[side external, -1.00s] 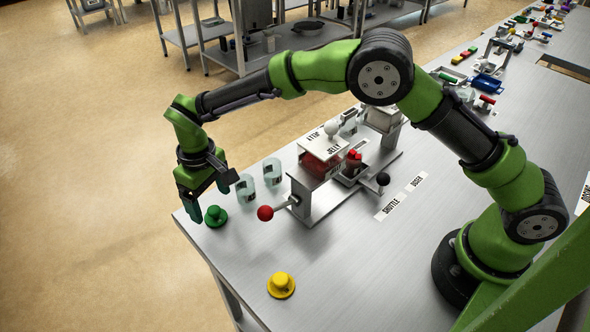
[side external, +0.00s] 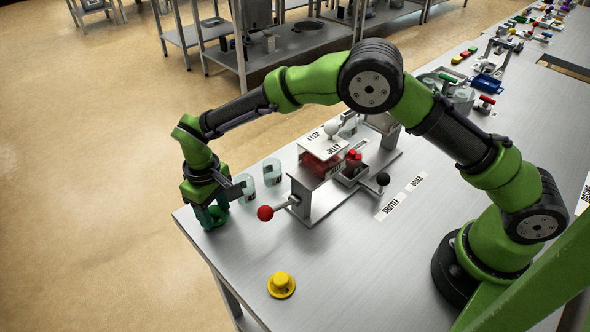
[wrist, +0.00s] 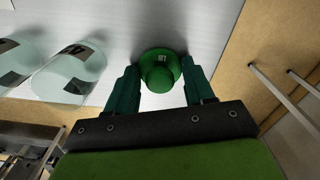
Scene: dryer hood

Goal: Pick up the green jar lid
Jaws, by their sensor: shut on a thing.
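The green jar lid (wrist: 159,75) is a round disc with a knob and a small white label. It stands on the metal table near its left corner in the side external view, partly hidden there by the fingers. My gripper (side external: 212,213) is down at the lid, pointing downward. In the wrist view its two dark green fingers lie on the left and right of the lid, and it is shut on it. The lid looks to be at table level; I cannot tell whether it is clear of the surface.
Two clear jars (side external: 245,184) (side external: 272,171) stand close to the right of my gripper. A metal fixture (side external: 320,202) with a red-ball lever (side external: 265,213) is further right. A yellow lid (side external: 281,284) sits toward the front. The table edge is close on the left.

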